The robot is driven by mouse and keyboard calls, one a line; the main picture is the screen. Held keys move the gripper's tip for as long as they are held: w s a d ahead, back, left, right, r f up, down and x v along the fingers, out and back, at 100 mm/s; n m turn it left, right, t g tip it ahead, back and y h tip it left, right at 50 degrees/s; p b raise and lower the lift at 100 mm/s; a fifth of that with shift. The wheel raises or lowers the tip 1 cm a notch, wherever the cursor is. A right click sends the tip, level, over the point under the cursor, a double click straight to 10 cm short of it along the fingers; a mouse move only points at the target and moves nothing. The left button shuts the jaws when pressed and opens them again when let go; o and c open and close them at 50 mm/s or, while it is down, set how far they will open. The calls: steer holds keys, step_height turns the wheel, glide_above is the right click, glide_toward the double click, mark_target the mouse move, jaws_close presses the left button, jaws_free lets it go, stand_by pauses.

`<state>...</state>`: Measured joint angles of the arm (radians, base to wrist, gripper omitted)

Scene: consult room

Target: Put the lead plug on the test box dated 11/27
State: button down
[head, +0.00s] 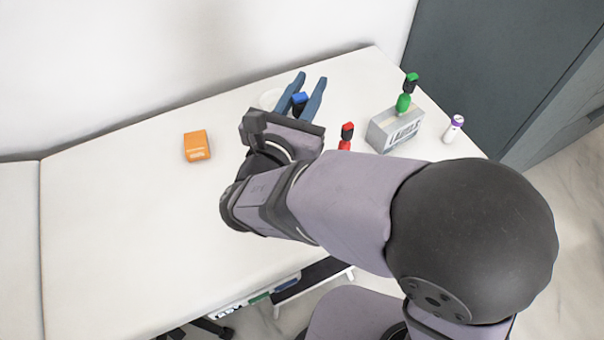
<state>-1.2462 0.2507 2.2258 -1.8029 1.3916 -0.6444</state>
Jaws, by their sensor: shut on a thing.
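My gripper (311,80) is over the far part of the white table, its two blue fingers pointing away from the camera. A grey box (396,130) with large lettering stands to the right of the gripper. An orange box (197,146) with a small pale label lies to the left. No date can be read on either box, and I cannot tell which thing is the lead plug.
A green piece with a dark stem (405,100) stands upright at the grey box. A red-topped piece (347,131) is partly hidden behind my arm.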

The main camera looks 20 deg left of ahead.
steer(key=shift+s+d+f+y, duration=0.1)
steer(key=shift+f+y, duration=0.05)
steer(key=shift+f, duration=0.25)
steer(key=shift+s+d+f+y, duration=0.1)
steer(key=shift+f+y, duration=0.05)
steer(key=shift+f, duration=0.25)
step_height(320, 180, down, 10)
steer(key=b, duration=0.1)
stand_by(0.4)
steer(key=shift+f+b, duration=0.1)
steer(key=shift+b, duration=0.2)
steer(key=c, duration=1.5)
jaws_free()
